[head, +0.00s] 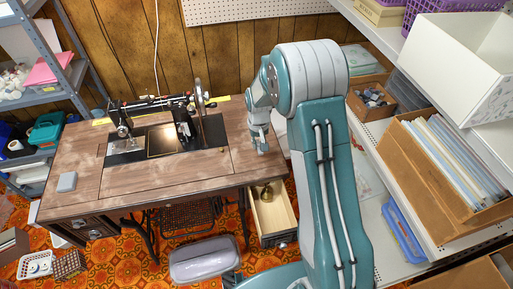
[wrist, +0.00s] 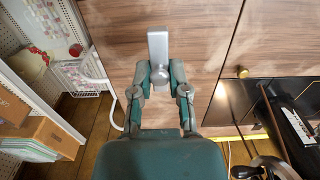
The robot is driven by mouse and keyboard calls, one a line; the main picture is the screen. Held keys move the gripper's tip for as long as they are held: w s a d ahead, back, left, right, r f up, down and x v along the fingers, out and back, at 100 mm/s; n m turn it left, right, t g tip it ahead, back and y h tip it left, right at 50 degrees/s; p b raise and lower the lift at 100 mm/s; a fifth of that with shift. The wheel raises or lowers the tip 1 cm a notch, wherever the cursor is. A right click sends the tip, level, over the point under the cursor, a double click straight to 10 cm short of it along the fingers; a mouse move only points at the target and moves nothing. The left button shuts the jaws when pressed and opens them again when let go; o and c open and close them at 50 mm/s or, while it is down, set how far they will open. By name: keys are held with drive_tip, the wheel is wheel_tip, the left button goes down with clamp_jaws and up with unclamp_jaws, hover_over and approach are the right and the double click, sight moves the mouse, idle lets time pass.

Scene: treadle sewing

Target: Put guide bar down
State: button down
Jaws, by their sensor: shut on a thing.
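The guide bar (wrist: 158,48) is a short silver-grey bar with a rounded end. In the wrist view it stands out past my fingertips, over the brown wooden tabletop. My gripper (wrist: 160,78) is shut on its rounded end, one finger on each side. In the head view my gripper (head: 261,146) points down at the right end of the sewing table (head: 190,170). The bar is hard to make out there against the grey fingers. I cannot tell whether it touches the tabletop.
The black sewing machine (head: 160,112) stands at the table's back, left of my gripper. A small brass knob (head: 222,150) is nearby. A grey block (head: 67,181) lies at the far left. An open drawer (head: 272,217) juts out below. Shelves with boxes (head: 440,205) stand at right.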

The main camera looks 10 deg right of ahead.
drive_tip(key=w+f, duration=0.2)
drive_tip(key=f, duration=0.1)
drive_tip(key=shift+w, duration=0.25)
drive_tip(key=shift+f, duration=1.55)
drive_tip(key=c, duration=0.6)
unclamp_jaws()
drive_tip(key=shift+f, duration=0.1)
